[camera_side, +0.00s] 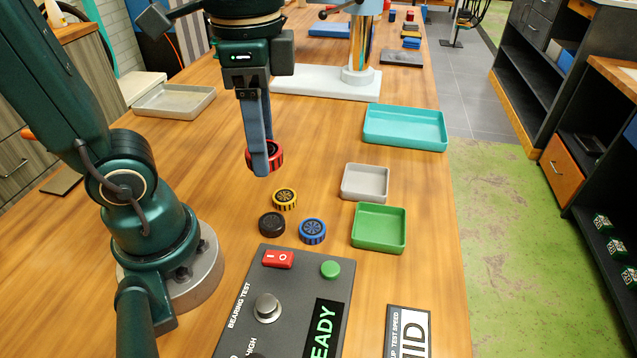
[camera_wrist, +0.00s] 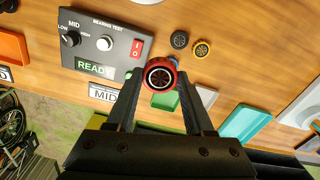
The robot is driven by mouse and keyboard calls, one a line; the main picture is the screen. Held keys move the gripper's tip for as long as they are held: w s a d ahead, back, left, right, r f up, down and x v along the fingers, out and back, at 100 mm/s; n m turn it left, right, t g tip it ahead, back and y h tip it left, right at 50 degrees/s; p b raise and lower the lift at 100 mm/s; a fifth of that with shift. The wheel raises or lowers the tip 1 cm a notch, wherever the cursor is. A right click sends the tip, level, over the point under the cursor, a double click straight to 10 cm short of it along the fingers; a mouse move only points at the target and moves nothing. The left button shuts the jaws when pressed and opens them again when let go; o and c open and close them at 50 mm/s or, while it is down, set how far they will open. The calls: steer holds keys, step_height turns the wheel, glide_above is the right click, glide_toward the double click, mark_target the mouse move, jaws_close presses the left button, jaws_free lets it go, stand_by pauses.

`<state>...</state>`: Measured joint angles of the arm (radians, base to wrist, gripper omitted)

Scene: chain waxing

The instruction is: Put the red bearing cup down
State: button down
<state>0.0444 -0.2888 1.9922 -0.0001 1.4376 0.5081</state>
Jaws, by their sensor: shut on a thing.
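The red bearing cup (camera_side: 276,155) is a short ribbed red ring with a dark centre. It also shows in the wrist view (camera_wrist: 160,75), between the fingertips. My gripper (camera_side: 262,160) is shut on it and holds it above the wooden table (camera_side: 170,215). The near finger hides part of the cup in the side view. In the wrist view the two dark fingers of my gripper (camera_wrist: 161,83) reach up from the bottom to either side of the cup.
Yellow (camera_side: 285,198), black (camera_side: 271,223) and blue (camera_side: 312,231) cups stand on the table in front of my gripper. Grey (camera_side: 365,182), green (camera_side: 378,228) and teal (camera_side: 404,127) trays lie to the right. The bearing test panel (camera_side: 285,310) is nearer the camera, its display reading READY.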

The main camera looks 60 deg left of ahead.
steer(key=w+a+f+m, duration=0.1)
steer(key=w+a+f, duration=0.1)
steer(key=w, duration=0.8)
glide_above(379, 231)
steer(key=shift+n, duration=0.3)
step_height(379, 231, down, 11)
steer(key=shift+a+f, duration=0.1)
steer(key=shift+f, duration=2.05)
steer(key=c, duration=0.6)
jaws_free()
steer(key=shift+f, duration=0.1)
steer(key=shift+o, duration=0.2)
